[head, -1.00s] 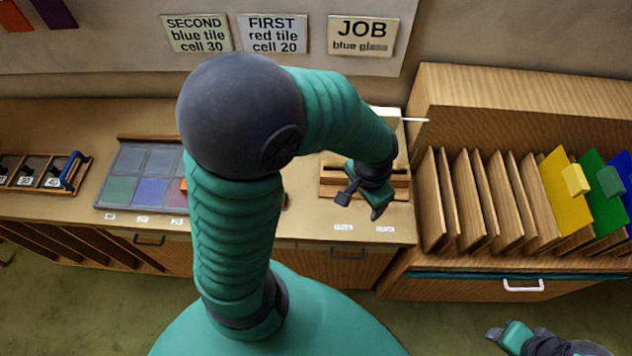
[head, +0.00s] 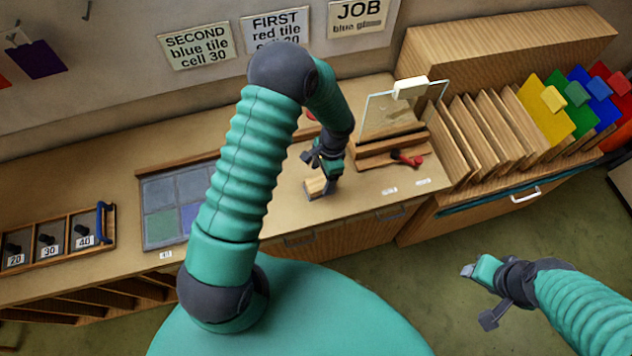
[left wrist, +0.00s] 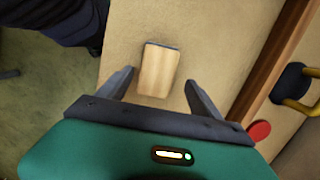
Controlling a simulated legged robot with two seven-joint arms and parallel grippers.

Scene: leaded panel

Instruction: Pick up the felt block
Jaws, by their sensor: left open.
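The felt block (head: 316,187) is a small light-wood block on the bench near its front edge. In the left wrist view the felt block (left wrist: 158,72) lies between and just beyond my fingertips, with a thin dark layer along its far end. My left gripper (head: 325,165) is open right over the block; the left wrist view shows its spread fingers (left wrist: 160,82) with a gap on both sides of the block. My right gripper (head: 480,294) is open and empty, out over the floor at the lower right.
A wooden stand (head: 385,150) with a clear glass pane and a red-handled tool (head: 407,160) is right of the block. The tile tray (head: 160,247) is left, partly behind my arm. A numbered rack (head: 60,240) is farther left; upright boards (head: 480,140) are at right.

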